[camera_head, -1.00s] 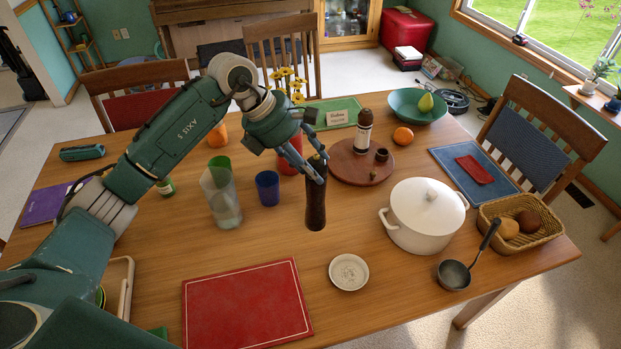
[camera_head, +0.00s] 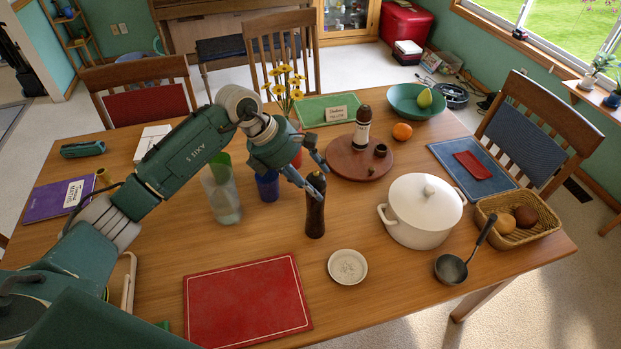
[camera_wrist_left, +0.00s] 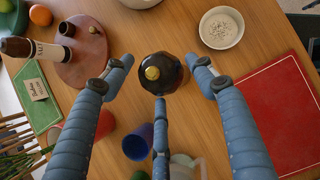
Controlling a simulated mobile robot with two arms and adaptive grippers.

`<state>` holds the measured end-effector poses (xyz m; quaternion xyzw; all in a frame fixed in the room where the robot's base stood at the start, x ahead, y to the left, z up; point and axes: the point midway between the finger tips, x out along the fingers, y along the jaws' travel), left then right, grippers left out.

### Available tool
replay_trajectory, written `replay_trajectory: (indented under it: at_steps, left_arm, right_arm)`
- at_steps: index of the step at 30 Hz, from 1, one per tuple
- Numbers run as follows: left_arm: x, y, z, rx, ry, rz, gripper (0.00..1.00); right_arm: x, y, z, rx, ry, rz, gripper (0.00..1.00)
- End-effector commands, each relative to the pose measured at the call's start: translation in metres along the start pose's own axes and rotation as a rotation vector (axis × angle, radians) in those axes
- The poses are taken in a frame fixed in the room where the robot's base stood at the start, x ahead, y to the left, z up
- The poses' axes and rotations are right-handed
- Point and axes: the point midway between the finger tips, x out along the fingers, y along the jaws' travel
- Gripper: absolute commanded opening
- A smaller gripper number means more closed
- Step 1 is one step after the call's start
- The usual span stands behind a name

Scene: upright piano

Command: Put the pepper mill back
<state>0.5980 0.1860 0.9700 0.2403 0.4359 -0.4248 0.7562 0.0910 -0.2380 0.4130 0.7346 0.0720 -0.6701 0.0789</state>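The dark pepper mill (camera_head: 315,212) with a brass knob stands upright on the bare wooden table, left of the white pot. The wrist view shows the mill (camera_wrist_left: 161,75) from above. My left gripper (camera_head: 318,178) is at its top, coming from the left. Its blue fingers (camera_wrist_left: 163,68) are spread apart around the mill's top, with gaps to it at the sides. A round wooden board (camera_head: 343,162) lies behind the mill, with a dark-topped bottle (camera_head: 362,130) and a small dark cup (camera_head: 381,150) on it. My right gripper is out of view.
The white pot (camera_head: 424,214) stands right of the mill, a small white bowl (camera_head: 347,267) in front. A clear vase (camera_head: 222,195) and blue cup (camera_head: 267,187) stand left, near my arm. A red mat (camera_head: 246,302) lies at the front. A ladle (camera_head: 452,268) lies front right.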

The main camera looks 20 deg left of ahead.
Motion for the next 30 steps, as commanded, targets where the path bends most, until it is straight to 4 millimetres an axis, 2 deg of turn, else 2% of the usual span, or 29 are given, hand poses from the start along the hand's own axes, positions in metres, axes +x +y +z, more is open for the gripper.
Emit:
replay_trajectory:
  at_steps: [8, 11, 13, 17, 24, 30]
  left_arm:
    - [-0.001, 0.000, 0.000, 0.000, 0.000, 0.000, 0.63]
    - [-0.004, 0.000, 0.003, -0.001, -0.001, 0.000, 0.63]
    - [-0.010, 0.002, 0.001, 0.000, -0.001, 0.004, 0.63]
    - [-0.033, 0.002, 0.000, 0.001, -0.001, 0.006, 0.63]
    - [-0.085, 0.002, 0.000, 0.000, -0.001, 0.006, 0.63]
    - [-0.114, 0.001, 0.001, 0.000, 0.000, 0.003, 0.63]
  right_arm:
    - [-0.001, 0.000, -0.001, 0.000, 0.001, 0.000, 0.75]
    - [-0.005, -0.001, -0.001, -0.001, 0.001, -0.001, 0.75]
    - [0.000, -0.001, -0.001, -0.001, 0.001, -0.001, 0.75]
    - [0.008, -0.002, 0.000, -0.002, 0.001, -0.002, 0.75]
    - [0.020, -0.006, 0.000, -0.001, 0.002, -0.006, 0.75]
    - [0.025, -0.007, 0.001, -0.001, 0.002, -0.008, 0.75]
